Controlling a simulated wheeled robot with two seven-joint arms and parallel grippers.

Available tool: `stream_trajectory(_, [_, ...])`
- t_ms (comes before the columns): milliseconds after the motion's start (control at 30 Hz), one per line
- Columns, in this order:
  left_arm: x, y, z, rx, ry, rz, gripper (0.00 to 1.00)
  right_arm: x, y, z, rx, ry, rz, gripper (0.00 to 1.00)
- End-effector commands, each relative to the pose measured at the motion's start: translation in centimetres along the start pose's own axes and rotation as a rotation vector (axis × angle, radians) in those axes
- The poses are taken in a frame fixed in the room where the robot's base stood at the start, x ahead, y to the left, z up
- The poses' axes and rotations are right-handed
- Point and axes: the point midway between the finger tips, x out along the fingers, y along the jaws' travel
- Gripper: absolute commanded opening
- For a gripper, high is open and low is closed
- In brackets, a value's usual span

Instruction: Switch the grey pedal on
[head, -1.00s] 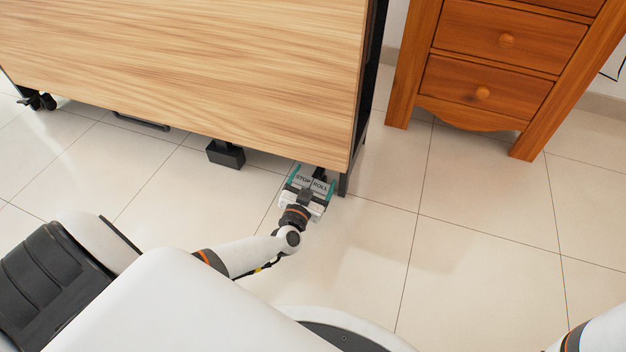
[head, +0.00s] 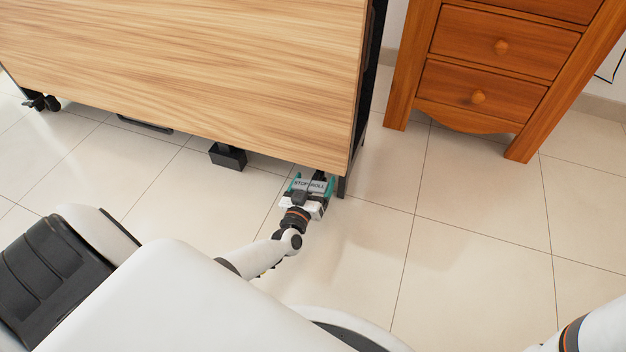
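The grey pedal (head: 309,185), lettered STOP and ROLL, is low near the floor at the right end of the wooden panel's lower edge. My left gripper (head: 311,183) reaches down to it from the front. Its teal fingers are apart, one on each side of the pedal's lettered face. I cannot tell whether they touch it. The gripper body hides the pedal's near part, and the pedal's tilt is hard to judge. My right arm (head: 590,330) shows only at the bottom right corner; its gripper is out of view.
The large wooden panel (head: 190,70) stands just behind the pedal, with a black leg (head: 342,187) close on the right. A black box (head: 228,156) sits under the panel, left of the pedal. A wooden drawer cabinet (head: 485,90) stands at the right. The tiled floor (head: 470,240) in front is clear.

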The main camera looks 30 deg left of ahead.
Motion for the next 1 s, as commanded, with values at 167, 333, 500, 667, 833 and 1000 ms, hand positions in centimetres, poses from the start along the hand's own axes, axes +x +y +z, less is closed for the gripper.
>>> stream_trajectory(167, [-0.1,0.0,-0.1,-0.001,0.001,0.000,0.96,0.0,0.0,0.0,0.000,0.001,0.000,1.00])
stream_trajectory(333, [-0.1,0.0,0.0,0.000,0.001,0.000,0.96,0.1,0.0,-0.1,0.000,0.001,0.000,1.00])
stream_trajectory(500, [-1.9,-0.1,0.2,0.000,0.004,0.001,0.96,1.1,-0.2,-0.5,0.000,0.003,-0.001,1.00])
stream_trajectory(667, [-5.3,-0.1,0.3,0.001,0.007,0.001,0.96,2.8,-0.6,-1.1,0.000,0.003,-0.001,1.00])
stream_trajectory(833, [-8.8,-0.1,0.2,0.000,0.005,0.001,0.96,4.0,-0.8,-1.5,0.001,0.002,0.000,1.00])
stream_trajectory(1000, [-11.2,0.0,0.1,-0.001,0.004,0.001,0.96,4.6,-0.9,-1.6,0.001,0.001,0.000,1.00])
